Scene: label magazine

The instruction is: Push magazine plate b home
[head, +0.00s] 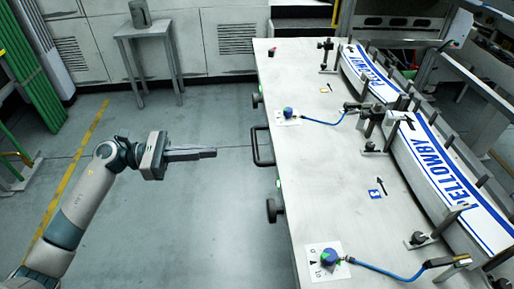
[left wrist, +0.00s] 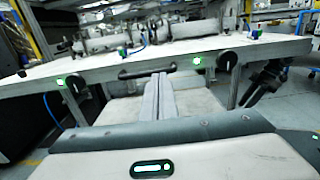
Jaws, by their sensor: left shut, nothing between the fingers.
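My left gripper (head: 213,152) is shut and empty, in the air left of the long table's front edge. Its fingers (left wrist: 159,78) point at that edge in the left wrist view, apart from the black bar handle (head: 261,146). The handle also shows in the left wrist view (left wrist: 146,70). On the table's far side stand two magazines with white and blue label stacks, one farther back (head: 368,74) and one nearer (head: 450,178). No letter marking plate b is readable, so I cannot tell which part it is. My right gripper is not in view.
The table top (head: 325,180) is pale, with black knobs (head: 272,210) on its front edge. Blue-capped fittings with blue cables (head: 330,256) lie on it. A small grey stand (head: 148,35) is at the back left. The floor around my left arm is clear.

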